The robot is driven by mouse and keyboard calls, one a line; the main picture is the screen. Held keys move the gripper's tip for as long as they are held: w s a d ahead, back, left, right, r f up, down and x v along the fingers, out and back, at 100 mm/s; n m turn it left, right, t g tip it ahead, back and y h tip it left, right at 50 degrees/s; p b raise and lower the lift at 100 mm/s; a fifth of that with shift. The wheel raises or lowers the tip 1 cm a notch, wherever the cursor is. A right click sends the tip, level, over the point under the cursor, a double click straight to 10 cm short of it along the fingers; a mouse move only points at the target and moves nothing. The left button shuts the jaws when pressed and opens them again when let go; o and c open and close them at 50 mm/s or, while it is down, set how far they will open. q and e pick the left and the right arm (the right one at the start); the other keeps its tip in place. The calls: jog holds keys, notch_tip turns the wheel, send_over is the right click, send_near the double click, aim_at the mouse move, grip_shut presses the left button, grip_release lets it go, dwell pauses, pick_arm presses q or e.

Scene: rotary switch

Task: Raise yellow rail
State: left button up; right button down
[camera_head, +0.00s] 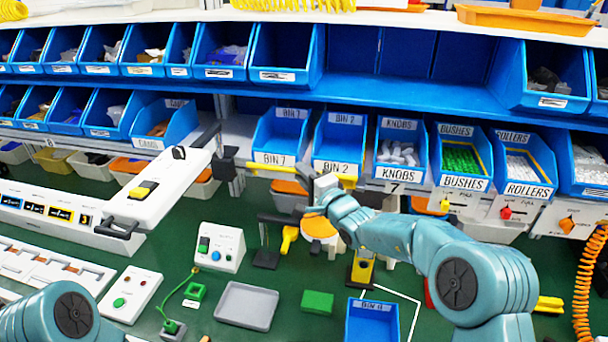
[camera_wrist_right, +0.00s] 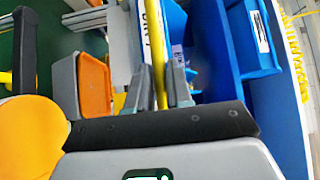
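In the right wrist view the rail (camera_wrist_right: 156,40) passes between the two fingers of my right gripper (camera_wrist_right: 158,78). A narrow gap seems to show beside the rail, so the fingers look open around it. My gripper hides part of the rail in the head view. My left gripper is out of view; only a left arm link shows at bottom left.
An orange-topped stool (camera_head: 319,227) and a grey tray (camera_head: 247,306) are below.

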jog(key=shift+w+r+m+g, duration=0.2)
jog(key=shift+r+m+g, duration=0.2)
jog(key=shift+w+d+r+m+g+h+p, duration=0.15)
jog(key=shift+w+r+m+g+h+p, duration=0.35)
jog(key=shift+p, duration=0.75)
jog(key=shift+w+d+f+m+g+p, duration=0.15)
jog(key=shift+m+g+p, duration=0.2)
jog(key=shift+p, duration=0.25)
jog(key=shift+f, duration=0.1)
jog(key=c, duration=1.1)
grip_release()
jog(key=shift+f, duration=0.1)
